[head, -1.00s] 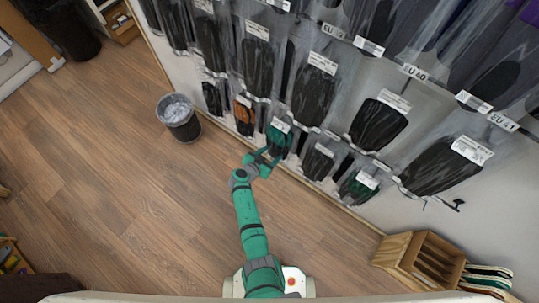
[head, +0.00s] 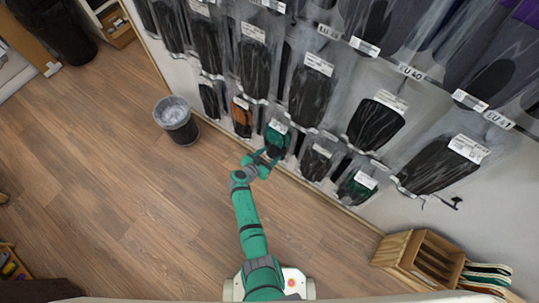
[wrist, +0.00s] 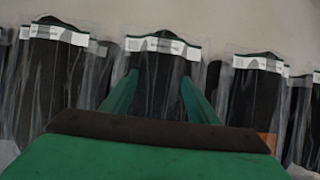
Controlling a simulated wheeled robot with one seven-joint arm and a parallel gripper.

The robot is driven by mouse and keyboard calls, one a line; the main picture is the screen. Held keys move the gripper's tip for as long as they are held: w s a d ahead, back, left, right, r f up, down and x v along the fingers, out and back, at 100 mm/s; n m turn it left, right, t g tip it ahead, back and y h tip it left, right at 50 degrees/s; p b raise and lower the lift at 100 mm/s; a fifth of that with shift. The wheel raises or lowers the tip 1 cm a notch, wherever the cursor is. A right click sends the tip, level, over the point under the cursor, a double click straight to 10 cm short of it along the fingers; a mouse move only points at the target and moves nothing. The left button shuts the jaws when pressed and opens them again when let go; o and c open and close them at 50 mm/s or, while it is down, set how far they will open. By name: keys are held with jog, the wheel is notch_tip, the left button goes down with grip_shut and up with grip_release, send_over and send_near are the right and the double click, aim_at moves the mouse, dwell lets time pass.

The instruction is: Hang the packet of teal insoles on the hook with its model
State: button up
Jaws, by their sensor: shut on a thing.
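The packet of teal insoles (head: 276,137) is a clear packet with a white label at its top, in the lowest row of the wall display in the head view. An orange packet (head: 241,118) is to its left and a dark one (head: 316,160) to its right. My gripper (head: 268,154) is at its lower front. In the wrist view, my gripper (wrist: 159,80) has its green fingers on either side of a packet (wrist: 160,62) with dark insoles and teal edging, and is shut on it. The hook behind its top is hidden, so I cannot tell whether the packet hangs on it.
Larger packets of dark insoles (head: 316,95) hang in rows above, close together. A green-and-black packet (head: 356,188) is further right in the lowest row. A waste bin (head: 176,122) stands left and a wooden rack (head: 400,250) right. The floor (head: 130,190) between is clear.

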jog(key=o, duration=1.2)
jog(key=shift+f, duration=0.1)
jog(key=v, duration=1.1)
jog(key=shift+d, duration=0.1)
